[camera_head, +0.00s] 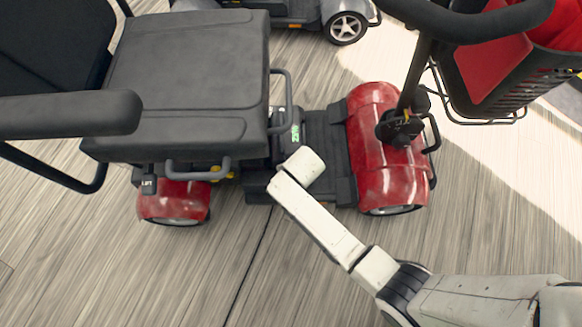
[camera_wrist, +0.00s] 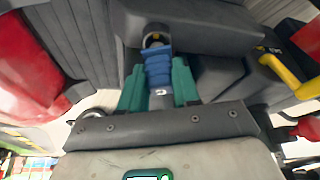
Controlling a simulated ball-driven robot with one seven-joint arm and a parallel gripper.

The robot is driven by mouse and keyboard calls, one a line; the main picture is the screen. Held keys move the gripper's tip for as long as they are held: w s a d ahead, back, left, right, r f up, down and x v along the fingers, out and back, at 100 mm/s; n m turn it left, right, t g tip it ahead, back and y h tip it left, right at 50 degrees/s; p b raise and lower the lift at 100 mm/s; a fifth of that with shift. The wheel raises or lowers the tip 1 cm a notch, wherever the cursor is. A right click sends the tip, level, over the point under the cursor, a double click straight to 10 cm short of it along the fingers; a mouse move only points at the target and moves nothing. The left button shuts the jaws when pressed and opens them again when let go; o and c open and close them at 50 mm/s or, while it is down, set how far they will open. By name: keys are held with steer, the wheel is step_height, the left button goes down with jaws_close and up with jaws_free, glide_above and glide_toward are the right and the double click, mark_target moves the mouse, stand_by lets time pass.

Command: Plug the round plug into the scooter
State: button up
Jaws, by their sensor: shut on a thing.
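The red and black scooter (camera_head: 378,160) stands in the middle of the head view, with its dark seat (camera_head: 190,75) to the left of the red front. In the wrist view my gripper (camera_wrist: 158,72) has its teal fingers shut on either side of a ribbed blue plug (camera_wrist: 158,68). The plug's far end points at a dark round socket (camera_wrist: 155,38) with yellow inside, on the scooter's dark body. The two look touching or nearly so; I cannot tell whether the plug is inside. In the head view my fingers and the plug are hidden by my wrist.
A yellow lever (camera_wrist: 282,70) juts out at the right in the wrist view. The steering column and basket (camera_head: 500,80) rise at the right of the head view. Another scooter (camera_head: 320,15) stands behind. The wooden floor (camera_head: 110,265) in front is clear.

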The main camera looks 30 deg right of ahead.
steer(key=shift+f+b, duration=0.7)
steer(key=shift+f, duration=0.25)
steer(key=o, duration=1.1)
steer(key=p+v, duration=0.5)
steer(key=v, duration=0.5)
steer(key=shift+s+r+p, duration=0.2)
steer(key=shift+r+p, duration=0.15)
steer(key=shift+p, duration=0.05)
steer(key=s+d+r+g, duration=0.1)
steer(key=s+d+r, duration=0.25)
steer(key=s, duration=0.25)
steer(key=s+d+r+n+g, duration=0.1)
steer(key=s+d+r, duration=0.1)
steer(key=s+r, duration=0.4)
steer(key=s+d+r+g, duration=0.1)
steer(key=s+d+r, duration=0.25)
steer(key=s, duration=0.35)
steer(key=r+p, duration=2.5)
steer(key=p, duration=0.1)
steer(key=shift+w+a+r, duration=0.2)
steer(key=shift+a+r, duration=0.1)
steer(key=shift+r, duration=0.1)
